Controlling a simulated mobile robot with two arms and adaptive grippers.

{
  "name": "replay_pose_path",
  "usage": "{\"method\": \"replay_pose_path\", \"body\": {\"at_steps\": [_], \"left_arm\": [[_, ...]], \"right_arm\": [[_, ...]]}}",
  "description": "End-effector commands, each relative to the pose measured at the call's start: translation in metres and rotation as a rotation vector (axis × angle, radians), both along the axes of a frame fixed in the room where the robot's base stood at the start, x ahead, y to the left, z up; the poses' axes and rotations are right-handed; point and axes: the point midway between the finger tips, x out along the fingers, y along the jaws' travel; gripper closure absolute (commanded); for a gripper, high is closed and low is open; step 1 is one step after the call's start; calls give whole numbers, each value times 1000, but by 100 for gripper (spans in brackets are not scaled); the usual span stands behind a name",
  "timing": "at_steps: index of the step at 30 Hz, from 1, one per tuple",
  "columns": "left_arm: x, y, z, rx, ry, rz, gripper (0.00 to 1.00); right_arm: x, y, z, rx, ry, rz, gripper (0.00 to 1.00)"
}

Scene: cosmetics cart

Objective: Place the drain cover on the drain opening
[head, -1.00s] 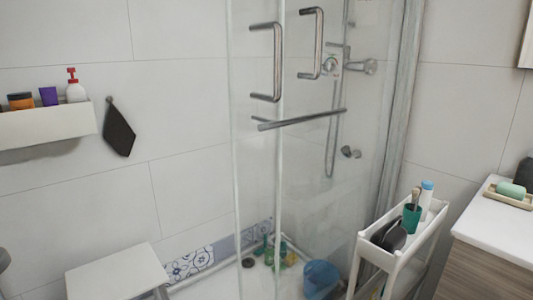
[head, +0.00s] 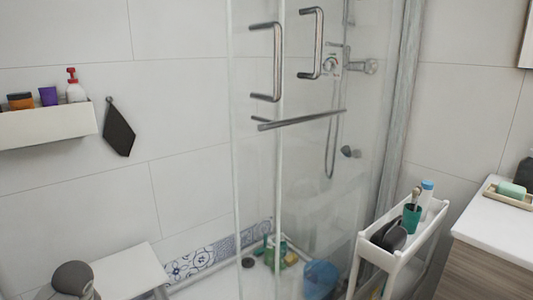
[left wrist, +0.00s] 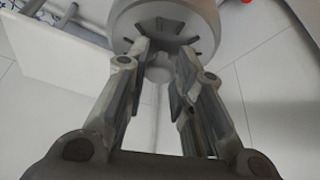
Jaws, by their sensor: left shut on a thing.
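In the left wrist view, my left gripper (left wrist: 160,75) has its two fingers closed in on a round grey slotted piece (left wrist: 190,17), which looks like the drain cover. It has radial dark slots and a small rounded knob in the middle, between the fingertips. In the head view, only a grey rounded part of my left arm shows at the bottom left; the gripper and cover cannot be made out there. A small dark round spot (head: 248,262) lies on the shower floor behind the glass; I cannot tell if it is the drain opening. My right gripper is not in view.
Glass shower doors (head: 257,190) with metal handles stand in the middle. A white stool (head: 130,268) is at the lower left, below a wall shelf (head: 45,127). A blue bucket (head: 320,280) and green bottles are inside the shower. A white cart (head: 430,238) stands right.

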Motion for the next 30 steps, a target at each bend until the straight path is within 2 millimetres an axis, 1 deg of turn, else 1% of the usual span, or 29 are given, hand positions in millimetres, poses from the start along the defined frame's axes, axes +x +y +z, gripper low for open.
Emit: {"method": "replay_pose_path", "body": {"at_steps": [1, 4, 6, 8, 11, 14, 15, 18, 21, 24, 27, 29, 30], "left_arm": [[-2, -12, 3, 4, -3, 2, 100], [-7, -35, 10, 2, -6, 4, 100], [2, -48, 26, 2, -11, -71, 100], [7, -62, 38, 3, -10, -137, 100], [12, -92, 62, 4, -11, -274, 100], [10, -134, 88, 5, -13, -453, 100], [5, -153, 97, 6, -11, -531, 100], [-12, -191, 111, 7, -7, -701, 100], [-31, -218, 119, 6, -5, -825, 100], [-48, -236, 123, 5, -3, -922, 100], [-63, -250, 125, 4, -4, -1000, 100], [-72, -257, 126, 4, -4, -1045, 100], [-73, -258, 133, 2, -3, -1049, 100]], "right_arm": [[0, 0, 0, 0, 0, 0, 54], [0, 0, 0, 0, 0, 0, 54], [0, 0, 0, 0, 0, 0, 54], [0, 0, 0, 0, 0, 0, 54], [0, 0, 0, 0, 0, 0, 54], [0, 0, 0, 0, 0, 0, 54], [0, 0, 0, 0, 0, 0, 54], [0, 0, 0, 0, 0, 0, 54], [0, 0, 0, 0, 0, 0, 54], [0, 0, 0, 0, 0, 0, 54], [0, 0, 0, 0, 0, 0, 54], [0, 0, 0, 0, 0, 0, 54], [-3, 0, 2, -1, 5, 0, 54]]}}
